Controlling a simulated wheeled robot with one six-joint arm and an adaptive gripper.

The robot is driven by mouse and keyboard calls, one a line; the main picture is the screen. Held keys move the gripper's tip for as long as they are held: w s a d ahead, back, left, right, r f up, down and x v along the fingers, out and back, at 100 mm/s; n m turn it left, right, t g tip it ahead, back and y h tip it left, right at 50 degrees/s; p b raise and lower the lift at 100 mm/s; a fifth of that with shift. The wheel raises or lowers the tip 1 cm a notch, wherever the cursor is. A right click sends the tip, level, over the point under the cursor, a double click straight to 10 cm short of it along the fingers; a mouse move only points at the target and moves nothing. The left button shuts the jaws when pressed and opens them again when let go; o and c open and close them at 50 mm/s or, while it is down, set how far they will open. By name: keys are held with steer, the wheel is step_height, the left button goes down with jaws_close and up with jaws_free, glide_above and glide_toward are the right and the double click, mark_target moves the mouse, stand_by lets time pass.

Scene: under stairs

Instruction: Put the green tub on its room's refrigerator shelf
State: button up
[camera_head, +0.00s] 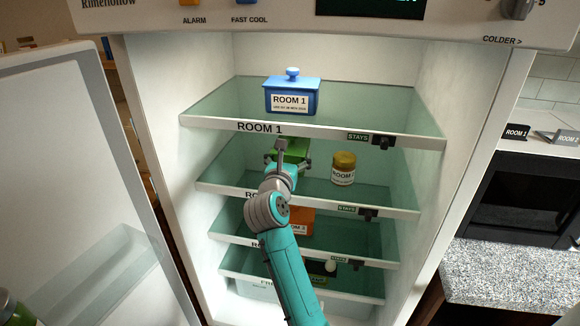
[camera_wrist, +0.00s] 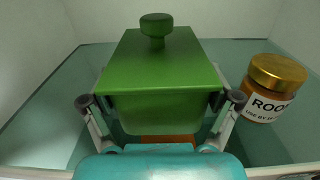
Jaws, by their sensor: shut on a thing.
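The green tub (camera_head: 290,151) has a lid with a round knob and is inside the open refrigerator, over the second glass shelf (camera_head: 380,196). In the wrist view the green tub (camera_wrist: 160,85) fills the middle, with my gripper's fingers (camera_wrist: 160,104) on both its sides. My gripper (camera_head: 287,157) is shut on the tub. The tub looks upright. Whether its base touches the shelf is hidden. The shelf's label is mostly hidden by my arm; the top shelf (camera_head: 400,136) reads ROOM 1.
A blue lidded tub (camera_head: 292,93) labelled ROOM 1 stands on the top shelf. A gold-lidded jar (camera_head: 343,169) stands right of the green tub; it shows in the wrist view (camera_wrist: 272,88). An orange container (camera_head: 301,221) sits lower. The refrigerator door (camera_head: 75,190) stands open at left.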

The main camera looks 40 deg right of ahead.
steer(key=shift+f, duration=1.75)
steer(key=shift+f, duration=0.1)
steer(key=o, duration=1.4)
steer(key=v, duration=1.2)
steer(key=shift+d, duration=0.1)
